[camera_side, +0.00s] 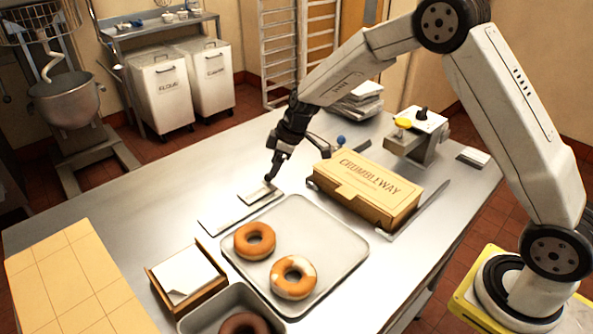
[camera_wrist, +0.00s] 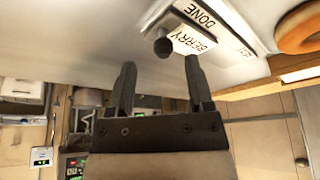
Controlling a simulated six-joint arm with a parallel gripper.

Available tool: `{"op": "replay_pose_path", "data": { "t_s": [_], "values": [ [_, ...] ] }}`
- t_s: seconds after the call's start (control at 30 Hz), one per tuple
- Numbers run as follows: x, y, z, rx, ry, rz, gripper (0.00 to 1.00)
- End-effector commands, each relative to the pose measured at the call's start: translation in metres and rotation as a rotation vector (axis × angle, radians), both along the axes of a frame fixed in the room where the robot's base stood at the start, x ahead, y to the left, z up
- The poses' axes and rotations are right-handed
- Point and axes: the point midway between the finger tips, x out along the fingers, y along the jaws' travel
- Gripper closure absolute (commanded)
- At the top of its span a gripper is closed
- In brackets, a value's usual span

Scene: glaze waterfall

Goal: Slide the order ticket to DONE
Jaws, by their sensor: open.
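The order ticket (camera_wrist: 196,40), a white card reading BERRY, lies against a pale strip (camera_wrist: 222,28) marked DONE near one end. A dark round knob (camera_wrist: 162,46) stands at the ticket's edge. In the side view the ticket (camera_side: 256,196) is a small pale card on the strip (camera_side: 216,219) behind the tray. My gripper (camera_wrist: 158,62) is open and empty, with the knob just beyond its fingertips, roughly between them. In the side view my gripper (camera_side: 270,181) is low over the ticket's far end; whether it touches anything cannot be told.
A metal tray (camera_side: 345,242) with two glazed doughnuts (camera_side: 255,240) lies in front of the strip. A CRUMBLEWAY box (camera_side: 367,188) stands to the right, close to my gripper. A wooden holder with white paper (camera_side: 187,274) stands front left. The steel counter is clear left of the strip.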

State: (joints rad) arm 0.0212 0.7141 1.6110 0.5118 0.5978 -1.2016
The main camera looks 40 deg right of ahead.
Motion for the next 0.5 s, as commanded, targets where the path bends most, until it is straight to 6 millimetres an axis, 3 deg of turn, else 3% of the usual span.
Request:
{"op": "replay_pose_path", "data": {
  "t_s": [0.23,0.5],
  "values": [
    [-0.008,-0.009,0.029,0.001,-0.002,-0.003,0.33],
    [-0.013,-0.014,0.045,-0.001,0.000,-0.001,0.33]
  ]
}}
